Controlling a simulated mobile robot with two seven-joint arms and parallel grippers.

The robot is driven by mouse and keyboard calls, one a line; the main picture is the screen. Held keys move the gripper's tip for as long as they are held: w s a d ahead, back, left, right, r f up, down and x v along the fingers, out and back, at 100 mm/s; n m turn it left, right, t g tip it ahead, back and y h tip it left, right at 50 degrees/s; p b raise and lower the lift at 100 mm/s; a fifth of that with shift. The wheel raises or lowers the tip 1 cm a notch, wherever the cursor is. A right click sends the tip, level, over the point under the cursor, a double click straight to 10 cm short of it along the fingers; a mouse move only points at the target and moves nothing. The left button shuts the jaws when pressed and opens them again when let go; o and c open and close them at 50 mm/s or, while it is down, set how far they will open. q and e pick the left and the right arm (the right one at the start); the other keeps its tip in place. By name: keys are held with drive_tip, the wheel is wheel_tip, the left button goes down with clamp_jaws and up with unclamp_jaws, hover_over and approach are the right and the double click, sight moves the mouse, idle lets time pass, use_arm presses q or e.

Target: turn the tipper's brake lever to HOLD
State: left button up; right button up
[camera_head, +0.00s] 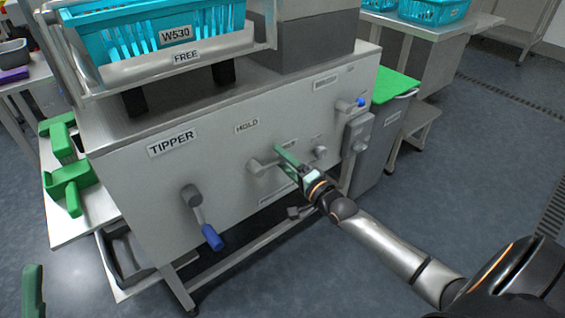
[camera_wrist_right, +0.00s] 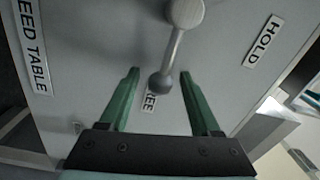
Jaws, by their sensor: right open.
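The brake lever (camera_head: 258,167) is a grey arm with a round knob on the tipper's (camera_head: 130,185) front panel. In the right wrist view the lever (camera_wrist_right: 172,50) points from its pivot toward a partly hidden label reading "REE", away from the HOLD label (camera_wrist_right: 263,42). HOLD also shows above the lever in the head view (camera_head: 247,127). My right gripper (camera_head: 282,153) is open at the lever. In the wrist view its green fingers (camera_wrist_right: 159,74) stand either side of the knob, with gaps visible. A green fingertip-like piece (camera_head: 32,290), likely my left gripper, shows at the lower left.
A blue-handled crank (camera_head: 203,217) sticks out left of the lever. A smaller blue-tipped lever (camera_head: 358,103) is at the panel's right. A turquoise crate (camera_head: 110,40) sits on top. Floor at right is open.

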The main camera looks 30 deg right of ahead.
drive_tip(key=shift+w, duration=0.25)
clamp_jaws()
idle(0.4)
idle(0.9)
